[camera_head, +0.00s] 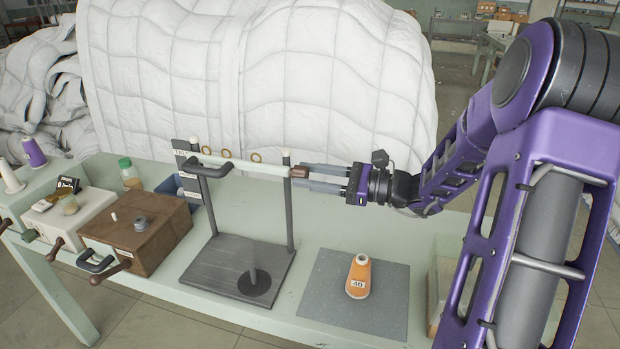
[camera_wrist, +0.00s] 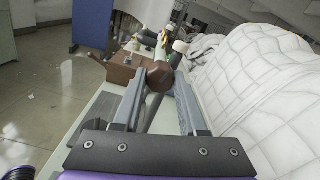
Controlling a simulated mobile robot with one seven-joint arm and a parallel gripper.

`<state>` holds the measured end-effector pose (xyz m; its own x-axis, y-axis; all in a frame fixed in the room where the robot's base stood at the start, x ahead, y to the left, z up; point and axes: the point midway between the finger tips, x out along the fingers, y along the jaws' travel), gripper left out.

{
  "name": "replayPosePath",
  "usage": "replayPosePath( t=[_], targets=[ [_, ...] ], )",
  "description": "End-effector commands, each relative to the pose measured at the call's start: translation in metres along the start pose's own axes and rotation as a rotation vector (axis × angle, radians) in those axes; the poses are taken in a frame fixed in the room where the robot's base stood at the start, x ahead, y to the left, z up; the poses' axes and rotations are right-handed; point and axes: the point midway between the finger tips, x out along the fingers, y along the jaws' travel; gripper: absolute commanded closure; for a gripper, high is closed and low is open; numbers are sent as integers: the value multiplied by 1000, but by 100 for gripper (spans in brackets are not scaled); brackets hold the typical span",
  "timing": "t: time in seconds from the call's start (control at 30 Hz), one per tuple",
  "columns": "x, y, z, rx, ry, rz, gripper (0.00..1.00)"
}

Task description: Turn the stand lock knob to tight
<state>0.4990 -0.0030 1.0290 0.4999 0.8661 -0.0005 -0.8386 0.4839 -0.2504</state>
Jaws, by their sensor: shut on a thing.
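The stand (camera_head: 215,265) has a dark base plate, two upright posts and a pale crossbar (camera_head: 262,169) between them. A small brown knob (camera_head: 299,171) sits at the crossbar's right end, beside the right post. My gripper (camera_head: 302,176) reaches in from the right and is shut on this knob. In the wrist view the brown knob (camera_wrist: 160,76) is between my two grey fingertips (camera_wrist: 159,86), partly hidden by them. A label plate (camera_head: 187,165) stands by the left post; its small lettering and any pointer on the knob cannot be read.
An orange thread cone (camera_head: 358,277) marked 40 stands on a grey mat (camera_head: 380,300) below my gripper. A brown box (camera_head: 150,235) with a crank is at left. A white quilted duvet (camera_head: 270,80) heaps up behind the pale green table (camera_head: 300,245).

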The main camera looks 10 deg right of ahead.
Motion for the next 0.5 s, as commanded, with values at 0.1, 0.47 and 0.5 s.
replayPosePath(
  t=[0.1,0.47,0.5],
  targets=[
    [0,0,-1,-112,-1,0,100],
    [0,0,0,-453,0,0,100],
    [0,0,0,-490,0,0,100]
  ],
)
